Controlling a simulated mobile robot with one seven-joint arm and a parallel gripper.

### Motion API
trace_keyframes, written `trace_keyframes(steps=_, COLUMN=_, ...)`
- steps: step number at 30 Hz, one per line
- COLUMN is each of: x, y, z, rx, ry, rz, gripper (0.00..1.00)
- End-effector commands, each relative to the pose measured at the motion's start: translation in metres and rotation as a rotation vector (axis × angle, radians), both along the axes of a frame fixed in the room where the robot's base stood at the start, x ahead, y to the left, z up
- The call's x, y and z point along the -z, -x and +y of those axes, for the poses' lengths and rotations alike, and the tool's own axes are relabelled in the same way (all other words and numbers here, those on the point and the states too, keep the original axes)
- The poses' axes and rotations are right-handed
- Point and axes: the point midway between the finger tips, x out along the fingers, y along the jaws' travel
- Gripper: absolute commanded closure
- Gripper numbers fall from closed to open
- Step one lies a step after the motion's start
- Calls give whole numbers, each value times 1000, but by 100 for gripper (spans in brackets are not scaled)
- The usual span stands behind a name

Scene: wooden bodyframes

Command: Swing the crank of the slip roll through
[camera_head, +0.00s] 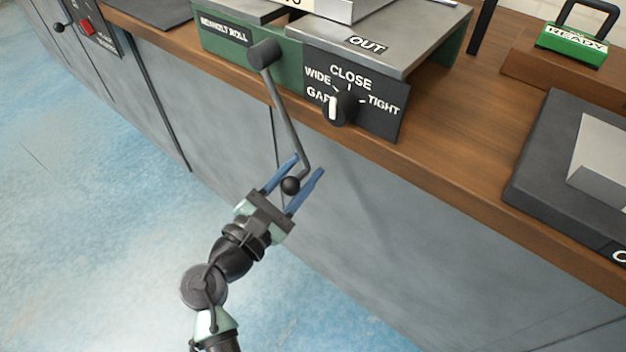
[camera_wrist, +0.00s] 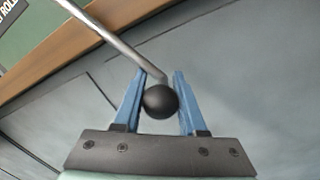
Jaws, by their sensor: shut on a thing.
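The slip roll (camera_head: 225,45) is a green and grey machine on the wooden bench top. Its crank (camera_head: 287,120) is a grey rod that hangs down from a dark hub (camera_head: 264,54) on the machine's front and ends in a black ball knob (camera_head: 290,185). My gripper (camera_head: 309,164) has blue fingers on both sides of the knob and is shut on it. In the wrist view the knob (camera_wrist: 160,101) sits between the fingers, with the rod (camera_wrist: 118,42) running up to the left.
A black dial (camera_head: 341,107) marked WIDE, CLOSE and TIGHT is right of the crank. The bench edge (camera_head: 440,180) runs diagonally below it. A green READY block (camera_head: 572,45) and a dark-based unit (camera_head: 560,150) stand at right. Open blue floor (camera_head: 80,200) lies at left.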

Motion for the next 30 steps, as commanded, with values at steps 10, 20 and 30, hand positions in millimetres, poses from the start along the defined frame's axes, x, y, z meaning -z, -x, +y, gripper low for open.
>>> trace_keyframes(steps=10, x=16, y=-18, z=27, rx=-2, ry=-142, rz=-103, gripper=100)
trace_keyframes(steps=20, x=21, y=-36, z=52, rx=-2, ry=-274, rz=-199, gripper=100)
trace_keyframes(steps=30, x=21, y=-55, z=77, rx=-2, ry=-413, rz=-299, gripper=100)
